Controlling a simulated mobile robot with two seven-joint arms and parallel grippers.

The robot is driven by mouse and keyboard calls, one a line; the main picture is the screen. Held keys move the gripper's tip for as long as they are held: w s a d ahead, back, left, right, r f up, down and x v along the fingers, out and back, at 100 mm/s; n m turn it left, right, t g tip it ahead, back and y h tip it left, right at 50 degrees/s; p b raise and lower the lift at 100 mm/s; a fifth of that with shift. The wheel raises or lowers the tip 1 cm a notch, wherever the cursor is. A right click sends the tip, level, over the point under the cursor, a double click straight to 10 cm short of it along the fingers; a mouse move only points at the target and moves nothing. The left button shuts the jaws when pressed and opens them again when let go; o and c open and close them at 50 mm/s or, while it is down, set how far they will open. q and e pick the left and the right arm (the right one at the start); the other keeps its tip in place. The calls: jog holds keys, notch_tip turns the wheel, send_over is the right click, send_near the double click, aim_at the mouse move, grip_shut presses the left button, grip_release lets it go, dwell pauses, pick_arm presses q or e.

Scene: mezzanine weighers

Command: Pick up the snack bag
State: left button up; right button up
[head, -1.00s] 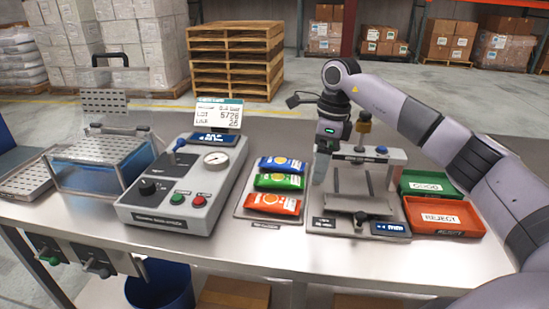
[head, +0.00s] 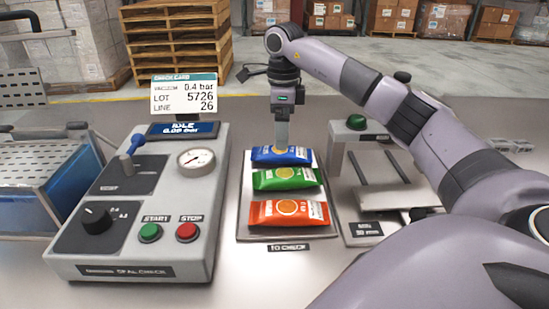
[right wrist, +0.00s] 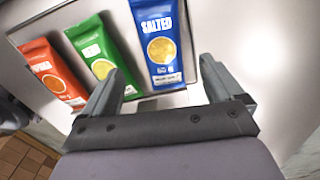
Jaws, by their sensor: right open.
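Three snack bags lie in a row on a grey tray (head: 244,230): a blue bag (head: 293,157) at the back, a green bag (head: 287,178) in the middle and an orange bag (head: 288,213) in front. My right gripper (head: 281,146) points down at the blue bag. The right wrist view shows its two fingers (right wrist: 160,82) open and empty, on either side of the near end of the blue "SALTED" bag (right wrist: 160,40). Whether the fingers touch the bag cannot be told. My left gripper is out of view.
The seal-check machine (head: 205,222) with its raised check card (head: 184,95) stands left of the tray. A fixture with two rails (head: 337,150) stands close on the right. A blue tank (head: 75,190) is at far left.

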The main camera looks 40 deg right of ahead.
aim_at(282, 154)
jog(key=f, duration=0.6)
jog(key=shift+w+f, duration=0.2)
jog(key=c, duration=1.1)
jog(key=shift+r, duration=0.1)
jog(key=shift+c, duration=0.2)
